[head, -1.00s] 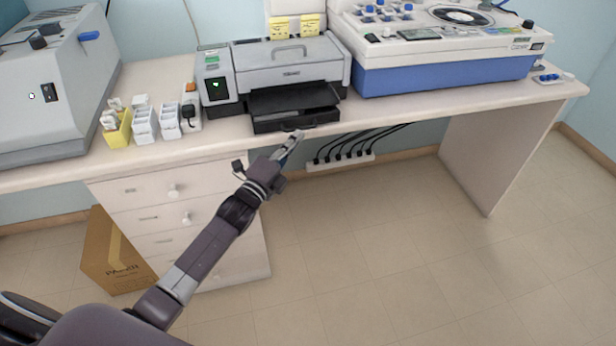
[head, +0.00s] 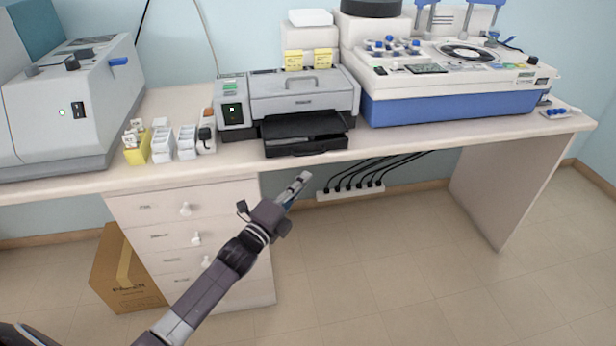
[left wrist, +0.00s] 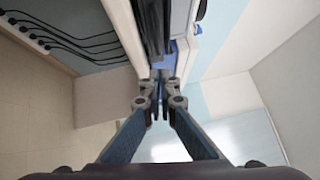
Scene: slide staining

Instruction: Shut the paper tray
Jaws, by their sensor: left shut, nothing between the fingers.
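The grey printer (head: 300,95) stands on the bench, and its black paper tray (head: 305,146) sticks out at the front, out to about the bench's front edge. In the left wrist view a dark part, probably the tray (left wrist: 150,25), is at the top beside the bench edge. My left gripper (head: 304,178) is shut and empty, in front of and below the tray, with a visible gap to it in the head view. It shows in the left wrist view (left wrist: 160,82) with its fingers together. My right gripper is not in view.
Small white boxes (head: 186,141) and a yellow box (head: 137,148) stand left of the printer. A blue and white machine (head: 450,85) is to its right. Drawers (head: 165,225) and a power strip (head: 350,192) with black cables are below the bench. The floor at right is clear.

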